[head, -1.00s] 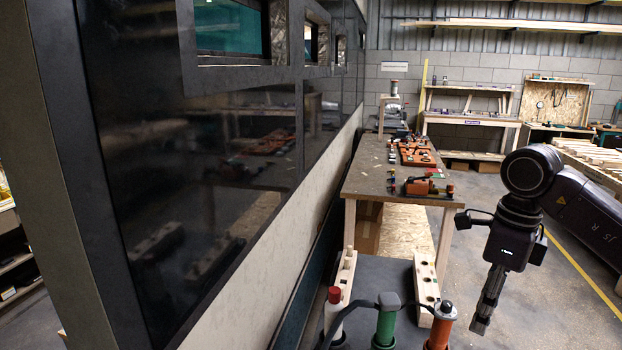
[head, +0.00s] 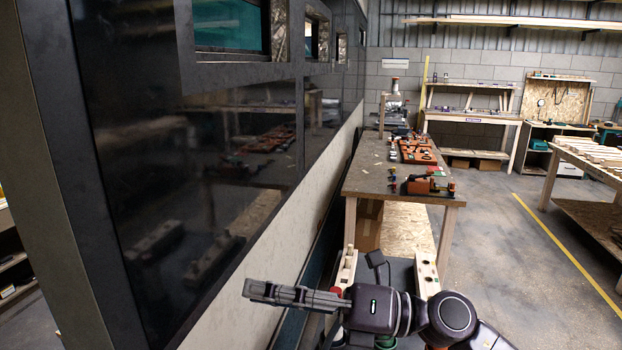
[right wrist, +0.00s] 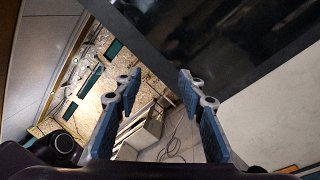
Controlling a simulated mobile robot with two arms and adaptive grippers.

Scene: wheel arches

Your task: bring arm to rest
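My right gripper (head: 250,291) is in the lower middle of the head view, level and pointing left. It is in front of the pale lower part of the dark glossy panelled wall (head: 200,170). In the right wrist view its two fingers (right wrist: 159,76) stand apart with nothing between them, so it is open and empty. The same dark panel (right wrist: 240,45) shows ahead at upper right. My right arm comes in from the bottom edge. My left gripper is in neither view.
Below my right arm, wooden racks with holes (head: 427,274) stand on a dark surface, partly hidden. Behind them is a workbench (head: 375,180) with orange tools. A yellow line (head: 565,250) marks open floor at right, beside a table of slats (head: 590,165).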

